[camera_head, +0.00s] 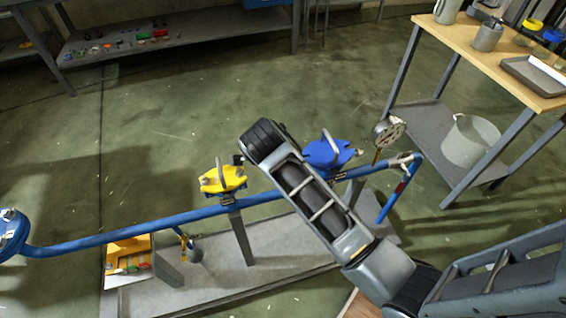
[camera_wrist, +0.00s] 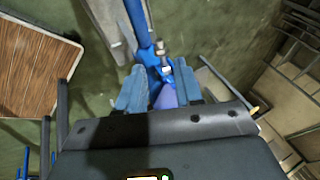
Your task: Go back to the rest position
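My arm reaches across the head view from the lower right, over a blue pipe (camera_head: 110,237) on a grey base. My gripper is hidden behind the arm there. In the wrist view, the two fingers of my gripper (camera_wrist: 161,88) stand apart. A blue pipe with a metal fitting (camera_wrist: 160,48) shows beyond and between them, with a blue-purple part (camera_wrist: 168,97) lower in the gap. I see no clear contact with the fingers. In the head view, a yellow valve (camera_head: 222,179) is left of my arm and a blue valve (camera_head: 328,152) is close to its right.
A pressure gauge (camera_head: 389,131) stands right of the blue valve. A wooden-topped bench (camera_head: 490,60) with a grey bucket (camera_head: 469,141) on its lower shelf is at right. A shelf (camera_head: 185,50) is at the back. Open floor lies between.

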